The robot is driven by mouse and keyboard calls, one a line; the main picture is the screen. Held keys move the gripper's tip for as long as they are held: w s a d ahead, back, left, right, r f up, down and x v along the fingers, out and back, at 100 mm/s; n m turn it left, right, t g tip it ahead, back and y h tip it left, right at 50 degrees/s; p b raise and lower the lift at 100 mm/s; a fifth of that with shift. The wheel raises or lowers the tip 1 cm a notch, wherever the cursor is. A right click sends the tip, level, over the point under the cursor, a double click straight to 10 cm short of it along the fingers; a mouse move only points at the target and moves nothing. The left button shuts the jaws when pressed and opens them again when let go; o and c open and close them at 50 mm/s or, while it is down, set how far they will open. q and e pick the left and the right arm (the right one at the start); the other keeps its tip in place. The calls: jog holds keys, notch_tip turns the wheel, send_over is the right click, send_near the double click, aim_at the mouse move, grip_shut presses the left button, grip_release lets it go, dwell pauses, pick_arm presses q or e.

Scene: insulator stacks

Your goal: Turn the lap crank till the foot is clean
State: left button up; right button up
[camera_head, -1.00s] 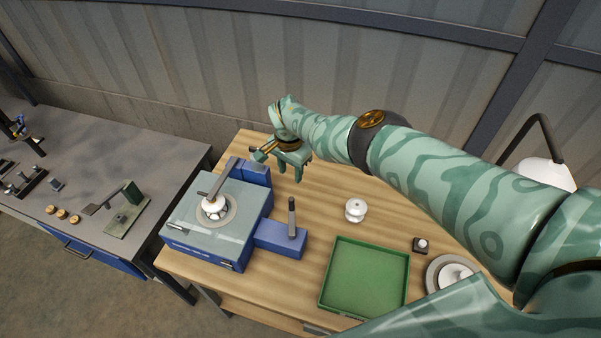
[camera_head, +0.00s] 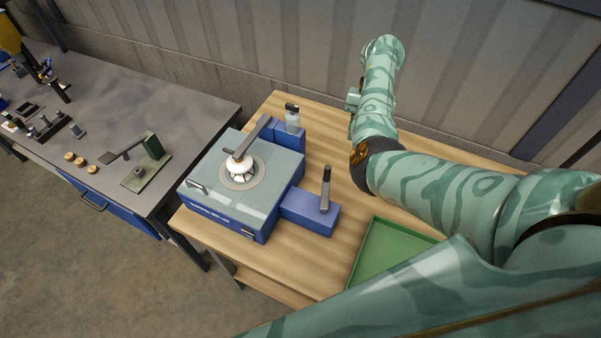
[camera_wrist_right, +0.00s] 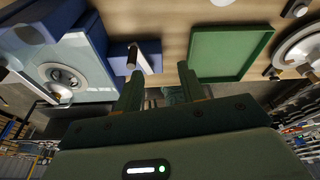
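The lap machine (camera_head: 235,215) is a blue box with a pale grey top on the wooden bench. A white insulator (camera_head: 239,163) stands on its round plate (camera_head: 252,176) under a metal arm (camera_head: 257,137); its foot is hidden. The crank (camera_head: 325,190), a grey upright handle with a dark end, stands on the blue side box (camera_head: 312,214). In the right wrist view the crank (camera_wrist_right: 133,58) is just beyond my right gripper (camera_wrist_right: 159,84), which is open, with nothing between its fingers. My left gripper is not in view.
A green tray (camera_head: 385,252) lies right of the machine, partly behind my arm. A grey side table (camera_head: 150,105) with a small green press (camera_head: 150,160) and wooden discs (camera_head: 80,161) stands left. Bare wood lies between crank and my arm.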

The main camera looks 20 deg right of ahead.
aim_at(328, 167)
jog(key=w+a+r+m+t+y, duration=0.1)
jog(key=w+a+r+m+y, duration=0.15)
jog(key=m, duration=0.35)
jog(key=shift+m, duration=0.6)
jog(key=b+x, duration=0.2)
jog(key=x, duration=0.3)
jog(key=b+x, duration=0.3)
jog(key=x, duration=0.2)
jog(key=b+x, duration=0.2)
jog(key=x, duration=0.3)
jog(key=shift+s+a, duration=0.2)
jog(key=shift+s, duration=0.05)
jog(key=shift+s+a+f+b, duration=0.1)
jog(key=shift+a+f+b, duration=0.15)
jog(key=shift+f+b, duration=0.25)
jog(key=shift+f, duration=0.1)
grip_shut()
